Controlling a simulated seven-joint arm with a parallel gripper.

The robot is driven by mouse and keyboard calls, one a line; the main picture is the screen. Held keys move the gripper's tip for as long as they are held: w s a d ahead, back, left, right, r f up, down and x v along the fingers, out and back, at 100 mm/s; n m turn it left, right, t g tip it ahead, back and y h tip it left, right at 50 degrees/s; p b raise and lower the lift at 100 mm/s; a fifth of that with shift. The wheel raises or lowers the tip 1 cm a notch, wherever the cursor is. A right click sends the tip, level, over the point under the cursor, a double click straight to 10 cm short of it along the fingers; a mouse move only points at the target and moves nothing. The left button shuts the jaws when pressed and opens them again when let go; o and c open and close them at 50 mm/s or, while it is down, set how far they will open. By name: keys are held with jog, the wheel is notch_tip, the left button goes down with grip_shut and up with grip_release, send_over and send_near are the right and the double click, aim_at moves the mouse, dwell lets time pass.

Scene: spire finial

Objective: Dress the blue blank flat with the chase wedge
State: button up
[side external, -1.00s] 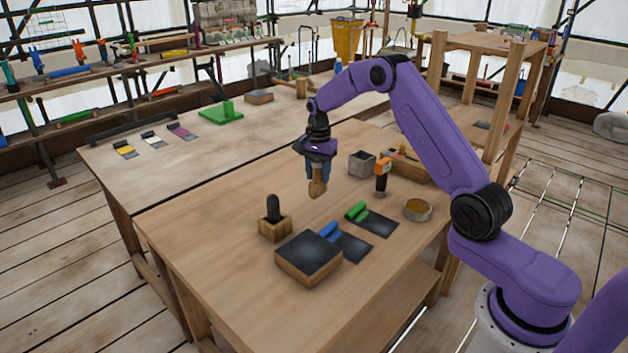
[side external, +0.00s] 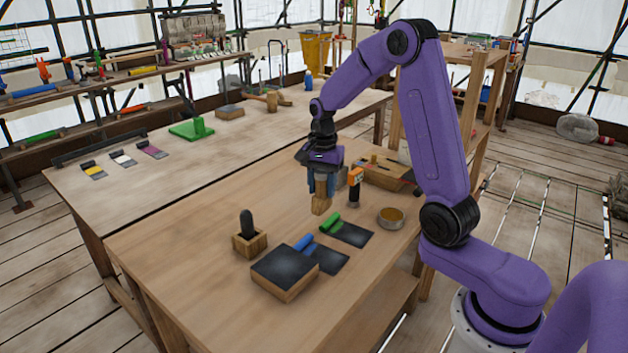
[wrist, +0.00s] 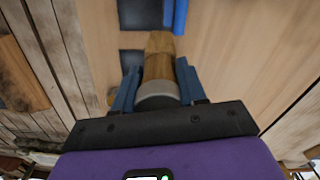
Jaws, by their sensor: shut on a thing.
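My gripper (side external: 322,188) is shut on a wooden tool, likely the chase wedge (side external: 321,204), held upright above the table. In the wrist view the tool (wrist: 160,65) has a tapering wooden end and a grey band between the blue fingers (wrist: 157,88). The blue blank is a dark sheet (side external: 328,261) with a blue roll (side external: 304,242) at its far left end. It lies flat on the table behind the dark-topped block, apart from the tool. The blue roll also shows at the top of the wrist view (wrist: 176,14).
A dark sheet with a green roll (side external: 330,222) lies near the tool. An orange-handled tool (side external: 355,185) stands upright beside my gripper. A round dish (side external: 391,217), a dark-topped block (side external: 284,281) and a wooden holder with a black piece (side external: 249,243) are nearby.

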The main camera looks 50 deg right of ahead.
jog(key=s+a+f, duration=0.1)
jog(key=s+f, duration=0.5)
jog(key=f, duration=0.2)
jog(key=shift+s, duration=0.3)
dwell(0.6)
jog(key=shift+f, duration=1.9)
jog(key=shift+r, duration=0.1)
jog(key=shift+r, duration=2.05)
jog(key=shift+f, duration=2.2)
